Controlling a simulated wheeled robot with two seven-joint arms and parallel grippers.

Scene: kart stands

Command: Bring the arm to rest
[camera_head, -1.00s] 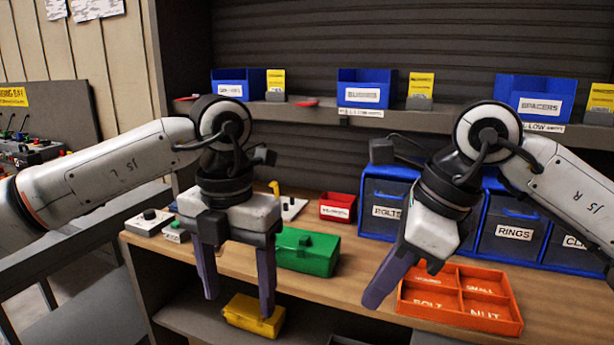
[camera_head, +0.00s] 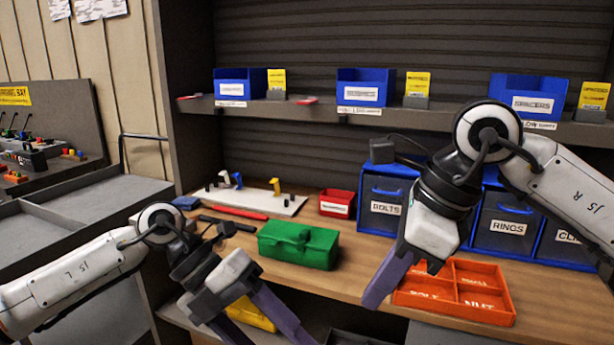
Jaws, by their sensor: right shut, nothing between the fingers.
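My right gripper (camera_head: 378,288) hangs at the front edge of the workbench, pointing down and left, just left of the orange tray. Its fingers are shut with nothing between them. My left gripper (camera_head: 268,338) is low at the front left, tilted down to the right, in front of the bench edge.
The wooden bench (camera_head: 345,273) holds a green box (camera_head: 298,246), a red bin (camera_head: 337,203), an orange divided tray (camera_head: 455,318) and blue drawers (camera_head: 510,225). A yellow box (camera_head: 250,313) sits below. Blue bins (camera_head: 365,88) line the shelf. A grey cart (camera_head: 100,205) stands left.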

